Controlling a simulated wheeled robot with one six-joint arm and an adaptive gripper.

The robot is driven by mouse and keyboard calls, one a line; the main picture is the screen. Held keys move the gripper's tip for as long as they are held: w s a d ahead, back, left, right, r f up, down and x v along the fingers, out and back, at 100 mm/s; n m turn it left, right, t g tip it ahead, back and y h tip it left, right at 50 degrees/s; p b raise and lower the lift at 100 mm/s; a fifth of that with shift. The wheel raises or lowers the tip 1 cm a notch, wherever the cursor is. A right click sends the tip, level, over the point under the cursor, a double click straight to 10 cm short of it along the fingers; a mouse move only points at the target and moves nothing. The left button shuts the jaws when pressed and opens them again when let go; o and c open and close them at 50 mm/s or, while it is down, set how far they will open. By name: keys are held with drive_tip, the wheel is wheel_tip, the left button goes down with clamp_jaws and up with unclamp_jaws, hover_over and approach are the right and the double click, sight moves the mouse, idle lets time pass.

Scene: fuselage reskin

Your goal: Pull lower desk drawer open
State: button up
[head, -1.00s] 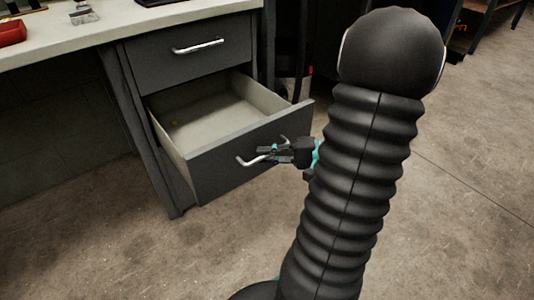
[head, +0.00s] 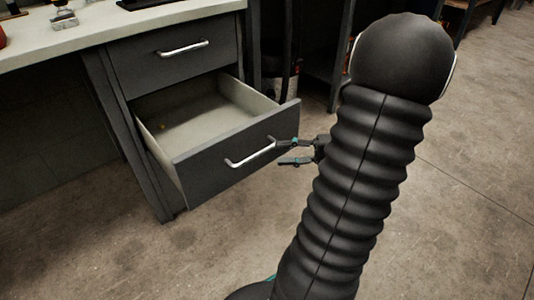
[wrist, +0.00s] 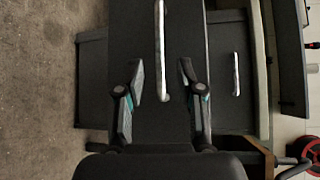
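The lower desk drawer (head: 225,155) is dark grey and stands pulled well out, its pale, nearly bare inside visible. Its silver bar handle (head: 250,153) is fully in view on the front, and it shows upright in the wrist view (wrist: 160,45). My gripper (head: 283,152) is open at the right end of this handle, with nothing held. In the wrist view the fingers (wrist: 161,80) are spread to either side of the handle's near end, with gaps on both sides. I see no clear contact.
The upper drawer (head: 150,65) is shut above, with its own silver handle (head: 183,48). The pale desktop (head: 100,35) carries a few small items at the back left. A dark rack (head: 325,65) stands behind. The concrete floor in front of the drawer is clear.

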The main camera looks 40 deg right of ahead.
drive_tip(key=shift+v, duration=2.05)
drive_tip(key=a+r+n+g+h+p, duration=0.25)
drive_tip(key=a+g, duration=0.25)
drive_tip(key=a, duration=0.4)
drive_tip(key=a+r+n+g+h+p, duration=0.25)
drive_tip(key=a+g, duration=0.25)
drive_tip(key=a, duration=0.5)
drive_tip(key=s+a+r+n+t+h+p, duration=0.2)
drive_tip(key=a+r+n+t+h+p, duration=0.2)
drive_tip(key=a+r+h, duration=0.3)
wheel_tip(320, 180, up, 3)
drive_tip(key=shift+s+a+f+n+t, duration=0.15)
drive_tip(key=shift+s+n+t, duration=0.2)
drive_tip(key=shift+n, duration=0.25)
